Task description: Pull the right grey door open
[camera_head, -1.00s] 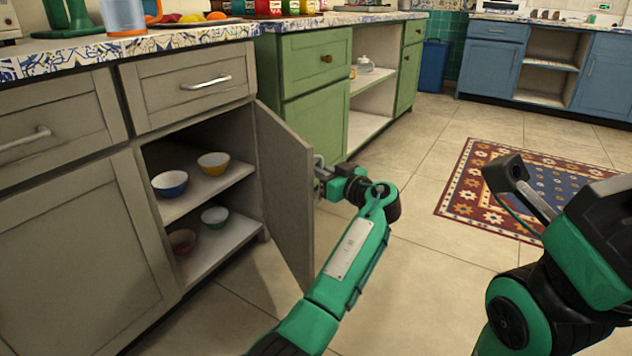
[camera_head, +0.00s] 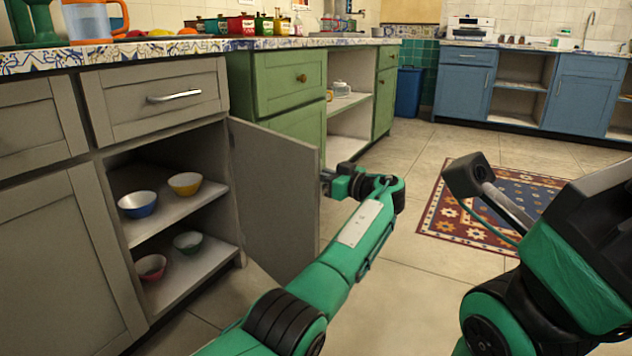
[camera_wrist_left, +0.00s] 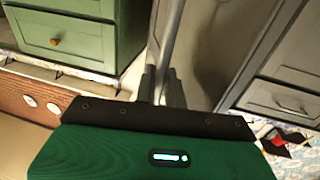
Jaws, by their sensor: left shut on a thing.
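The right grey door (camera_head: 275,200) stands swung out from the grey cabinet, hinged on its right side, so the shelves behind it show. My left gripper (camera_head: 327,181) is at the door's outer face near its free edge, shut on the door's metal handle. In the left wrist view the handle (camera_wrist_left: 173,35) runs as a bar to the gripper's fingers (camera_wrist_left: 161,87). My right gripper (camera_head: 490,195) is raised at the right, apart from the door; whether it is open or shut is unclear.
Inside the cabinet are a blue bowl (camera_head: 138,204), a yellow bowl (camera_head: 185,183), a green bowl (camera_head: 188,242) and a red bowl (camera_head: 151,267). A green cabinet (camera_head: 290,85) stands behind the door. The floor by the patterned rug (camera_head: 450,218) is clear.

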